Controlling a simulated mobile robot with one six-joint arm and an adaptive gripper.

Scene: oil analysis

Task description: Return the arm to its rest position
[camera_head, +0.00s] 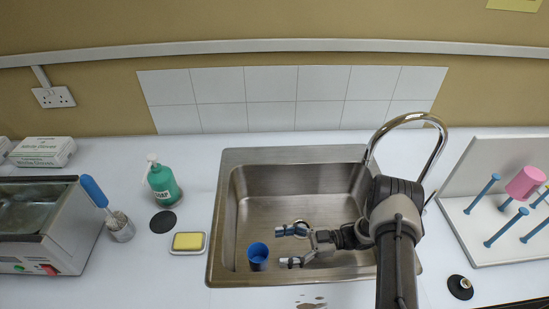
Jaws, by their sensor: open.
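My gripper (291,246) is over the lower part of the steel sink (232,170), its two fingers spread and pointing left. Nothing shows between the fingers. A blue cup (258,256) stands in the sink, just left of the fingertips, with a visible gap between them. My arm (396,262) comes in from the bottom right and covers part of the sink's right side.
A curved tap (405,118) arches close behind my arm. Left of the sink are a soap bottle (163,184), a yellow sponge (188,241), a brush pot (120,228) and a water bath (40,222). A peg rack (465,225) with a pink beaker (525,182) stands at right.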

